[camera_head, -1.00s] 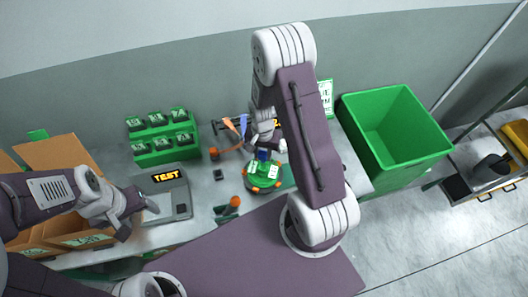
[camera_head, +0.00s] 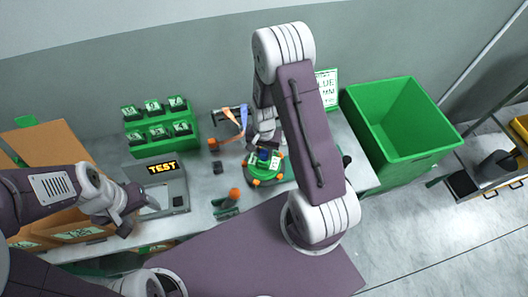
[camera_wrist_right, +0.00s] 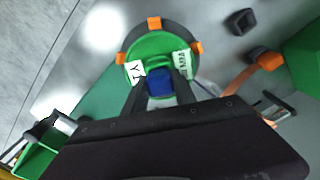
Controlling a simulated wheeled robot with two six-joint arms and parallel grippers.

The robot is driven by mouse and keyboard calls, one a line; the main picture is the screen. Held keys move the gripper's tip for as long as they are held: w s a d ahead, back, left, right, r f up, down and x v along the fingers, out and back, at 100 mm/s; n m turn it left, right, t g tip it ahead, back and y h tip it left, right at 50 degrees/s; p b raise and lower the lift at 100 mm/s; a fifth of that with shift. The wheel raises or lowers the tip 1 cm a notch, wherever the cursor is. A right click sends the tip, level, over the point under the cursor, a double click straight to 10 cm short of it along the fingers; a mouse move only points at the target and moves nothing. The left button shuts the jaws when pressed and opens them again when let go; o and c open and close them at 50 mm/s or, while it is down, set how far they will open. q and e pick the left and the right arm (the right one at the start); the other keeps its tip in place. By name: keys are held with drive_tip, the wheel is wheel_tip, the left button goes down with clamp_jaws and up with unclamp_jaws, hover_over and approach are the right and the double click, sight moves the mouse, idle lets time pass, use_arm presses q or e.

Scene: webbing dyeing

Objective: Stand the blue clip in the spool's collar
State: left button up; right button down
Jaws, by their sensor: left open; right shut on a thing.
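The spool (camera_head: 268,172) is a round green piece with orange tabs and white labels on the table; it also shows in the right wrist view (camera_wrist_right: 152,42). The blue clip (camera_wrist_right: 160,84) is between the fingers of my right gripper (camera_wrist_right: 160,92), over the near part of the spool. My left gripper (camera_head: 137,208) is open and empty, left of the spool beside the test device.
A grey device (camera_head: 174,192) reading TEST stands left of the spool. Green bins (camera_head: 160,132) stand behind it, a cardboard box (camera_head: 45,150) at the left. An orange and a blue strap (camera_head: 236,122) hang behind the spool. A big green bin (camera_head: 400,120) is at the right.

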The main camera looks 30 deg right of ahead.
drive_tip(key=c, duration=0.9)
unclamp_jaws()
wheel_tip(320, 180, up, 9)
drive_tip(key=shift+r+b, duration=0.1)
drive_tip(key=shift+b, duration=0.3)
